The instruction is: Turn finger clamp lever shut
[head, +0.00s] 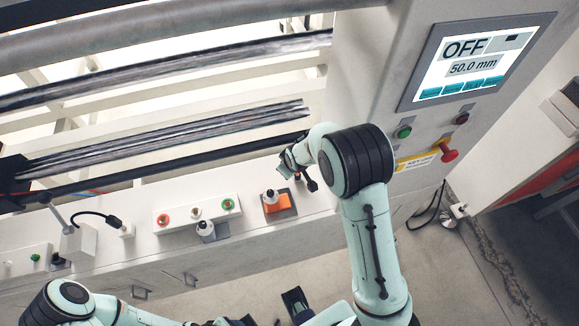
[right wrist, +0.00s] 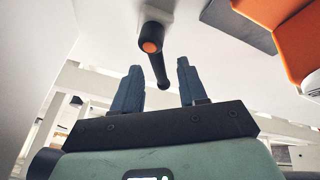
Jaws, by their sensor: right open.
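The finger clamp lever is a black bar with an orange end cap (right wrist: 151,46) on a white mount in the right wrist view. Its bar slopes down and slightly right from the cap, into the gap between my fingers as seen there. In the head view a small black lever (head: 310,183) shows beside my right gripper (head: 288,160) at the white beam. My right gripper (right wrist: 159,66) is open, with blue-grey fingers on either side of the lever's lower end; contact cannot be told. My left arm lies along the bottom edge; its fingers cannot be made out clearly.
A button box (head: 197,213) stands further left. A control panel screen (head: 475,60) reads OFF and 50.0 mm.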

